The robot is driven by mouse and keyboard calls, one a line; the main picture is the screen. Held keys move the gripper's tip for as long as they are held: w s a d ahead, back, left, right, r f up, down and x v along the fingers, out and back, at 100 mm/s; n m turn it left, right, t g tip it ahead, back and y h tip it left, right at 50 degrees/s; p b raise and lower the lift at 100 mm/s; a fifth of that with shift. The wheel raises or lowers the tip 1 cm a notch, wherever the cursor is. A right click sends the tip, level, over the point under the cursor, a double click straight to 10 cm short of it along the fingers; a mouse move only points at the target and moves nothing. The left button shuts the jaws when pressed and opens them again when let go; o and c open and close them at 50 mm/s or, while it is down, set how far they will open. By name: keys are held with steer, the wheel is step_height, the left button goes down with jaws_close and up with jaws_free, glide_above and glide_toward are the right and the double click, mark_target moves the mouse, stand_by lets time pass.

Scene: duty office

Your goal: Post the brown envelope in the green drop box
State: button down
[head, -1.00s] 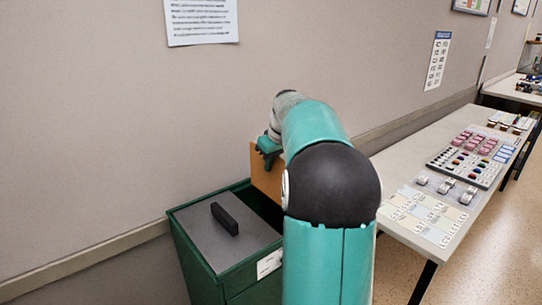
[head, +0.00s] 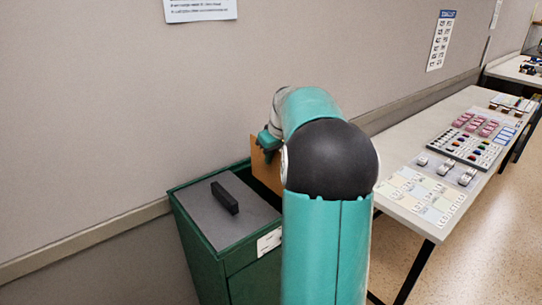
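The green drop box (head: 208,258) stands against the wall, left of my arm. Its grey top panel carries a black bar handle (head: 225,197). The brown envelope (head: 266,170) hangs upright at the box's back right, partly hidden by my arm. Its lower part is at the box's rim level; I cannot tell how far inside it is. My gripper (head: 268,146) is shut on the envelope's upper edge, with its fingertips partly hidden.
A long table (head: 408,215) on the right holds cards, a tray of small coloured pieces (head: 465,149) and pink items. The wall is close behind the box. Open floor (head: 480,250) lies right of the table.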

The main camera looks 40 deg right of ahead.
steer(key=c, duration=1.5)
jaws_free()
steer(key=shift+c, duration=0.2)
steer(key=v, duration=1.3)
steer(key=shift+s+r, duration=0.15)
steer(key=shift+r, duration=0.25)
